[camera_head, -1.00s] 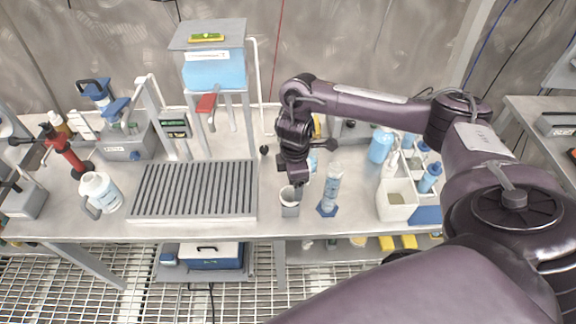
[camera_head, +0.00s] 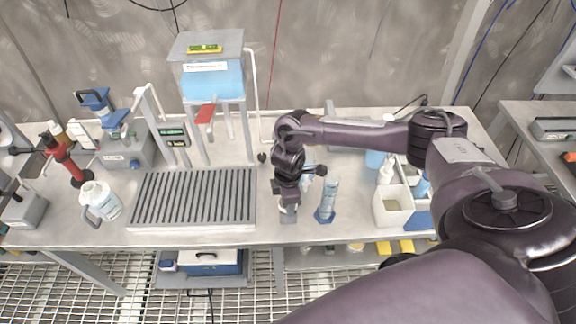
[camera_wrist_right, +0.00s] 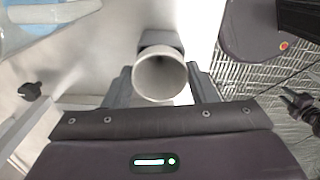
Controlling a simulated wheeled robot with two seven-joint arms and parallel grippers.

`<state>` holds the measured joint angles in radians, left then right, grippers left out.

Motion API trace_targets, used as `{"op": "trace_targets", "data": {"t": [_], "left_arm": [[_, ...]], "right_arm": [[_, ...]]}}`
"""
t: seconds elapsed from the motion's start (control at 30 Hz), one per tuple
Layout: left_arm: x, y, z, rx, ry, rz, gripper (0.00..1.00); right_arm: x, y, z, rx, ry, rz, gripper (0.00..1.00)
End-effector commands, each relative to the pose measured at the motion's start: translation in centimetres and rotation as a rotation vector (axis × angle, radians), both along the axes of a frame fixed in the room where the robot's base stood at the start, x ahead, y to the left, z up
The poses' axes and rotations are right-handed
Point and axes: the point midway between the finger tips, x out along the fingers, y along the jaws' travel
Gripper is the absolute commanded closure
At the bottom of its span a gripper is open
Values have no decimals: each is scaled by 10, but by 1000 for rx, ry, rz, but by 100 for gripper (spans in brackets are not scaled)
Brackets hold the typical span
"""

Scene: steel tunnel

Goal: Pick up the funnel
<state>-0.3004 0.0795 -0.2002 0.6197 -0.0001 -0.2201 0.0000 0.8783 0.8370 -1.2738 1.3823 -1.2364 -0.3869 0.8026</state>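The funnel (camera_wrist_right: 160,76) shows in the right wrist view as a pale round mouth facing the camera, with a dark grey block behind it. My right gripper (camera_wrist_right: 160,88) has one finger on each side of the funnel, set wide apart; I cannot tell whether they touch it. In the head view my right gripper (camera_head: 288,205) points down at the bench front, right of the ribbed rack, and hides most of the funnel. My left gripper is not in view.
A clear cylinder with a blue foot (camera_head: 327,200) stands close to the right of my gripper. A white square container (camera_head: 392,208) and bottles are farther right. The ribbed grey rack (camera_head: 195,198) lies left. A tank stand (camera_head: 207,75) rises behind.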

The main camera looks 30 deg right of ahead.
Motion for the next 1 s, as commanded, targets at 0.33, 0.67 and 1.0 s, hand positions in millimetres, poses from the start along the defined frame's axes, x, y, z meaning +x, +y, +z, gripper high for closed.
{"op": "trace_targets", "data": {"t": [0.33, 0.67, 1.0], "left_arm": [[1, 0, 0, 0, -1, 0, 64], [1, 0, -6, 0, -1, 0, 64], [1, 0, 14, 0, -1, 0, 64]], "right_arm": [[0, 0, 1, 1, -1, 0, 71], [1, 0, 32, 0, -4, 1, 71], [2, -1, 124, -3, -8, 2, 71]]}}
